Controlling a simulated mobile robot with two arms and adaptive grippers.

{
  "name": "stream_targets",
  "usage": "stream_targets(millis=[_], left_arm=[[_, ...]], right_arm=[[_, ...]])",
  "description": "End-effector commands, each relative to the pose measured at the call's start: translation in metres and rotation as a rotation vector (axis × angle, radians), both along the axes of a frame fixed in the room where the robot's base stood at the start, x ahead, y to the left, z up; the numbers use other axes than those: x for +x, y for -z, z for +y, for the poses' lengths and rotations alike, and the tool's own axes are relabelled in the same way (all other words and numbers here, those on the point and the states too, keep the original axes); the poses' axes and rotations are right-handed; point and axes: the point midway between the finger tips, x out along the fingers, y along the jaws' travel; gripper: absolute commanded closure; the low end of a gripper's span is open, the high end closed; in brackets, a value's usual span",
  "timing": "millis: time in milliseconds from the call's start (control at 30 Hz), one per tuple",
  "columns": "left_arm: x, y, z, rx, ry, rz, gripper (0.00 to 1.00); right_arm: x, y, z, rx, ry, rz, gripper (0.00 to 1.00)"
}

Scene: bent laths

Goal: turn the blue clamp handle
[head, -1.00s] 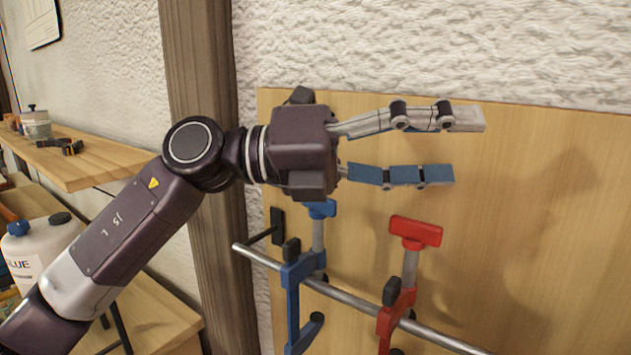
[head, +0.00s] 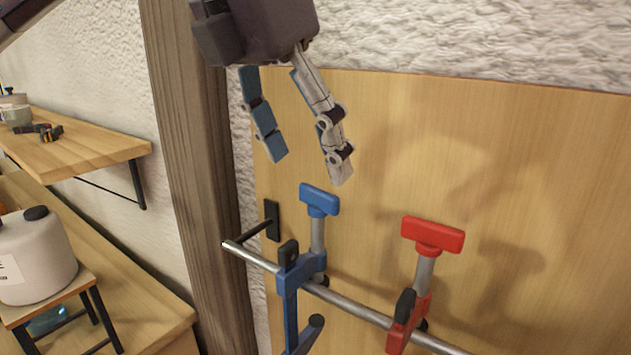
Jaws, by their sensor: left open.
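The blue clamp (head: 289,295) hangs on a metal rail in front of a wooden panel. Its blue T-shaped handle (head: 319,199) sits on top of an upright grey spindle. My left gripper (head: 310,170) points down just above the handle, with its two fingers spread and nothing between them. The fingertips are apart from the handle, one above its left end and one above its right end. My right gripper is not in view.
A red clamp (head: 408,312) with a red T-handle (head: 432,235) hangs on the same rail (head: 350,309) to the right. A wooden post (head: 190,150) stands at left. A shelf (head: 90,150) and a white jug (head: 36,258) are further left.

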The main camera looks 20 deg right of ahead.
Motion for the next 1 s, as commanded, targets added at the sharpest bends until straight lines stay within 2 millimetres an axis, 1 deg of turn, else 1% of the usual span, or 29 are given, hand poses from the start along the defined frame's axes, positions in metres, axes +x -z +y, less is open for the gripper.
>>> stream_targets(millis=[33,100,300,467,667,767,1000], left_arm=[[0.002,0.009,-0.003,0.002,0.001,0.003,0.36],[0.004,0.020,-0.007,0.001,0.002,0.002,0.36],[0.008,0.042,-0.016,-0.001,0.001,0.002,0.36],[0.009,0.049,-0.018,-0.002,0.002,0.002,0.36],[0.009,0.049,-0.018,-0.003,0.002,0.001,0.36],[0.009,0.049,-0.018,-0.003,0.001,0.001,0.46],[0.009,0.049,-0.018,-0.003,0.001,0.001,0.73]], right_arm=[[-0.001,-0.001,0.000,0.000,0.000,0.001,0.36],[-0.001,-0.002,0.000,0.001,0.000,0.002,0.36],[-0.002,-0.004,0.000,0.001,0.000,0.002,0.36],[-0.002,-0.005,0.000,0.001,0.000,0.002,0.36],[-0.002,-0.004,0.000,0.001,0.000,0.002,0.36],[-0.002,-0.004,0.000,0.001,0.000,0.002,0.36],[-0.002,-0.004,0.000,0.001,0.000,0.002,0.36]])
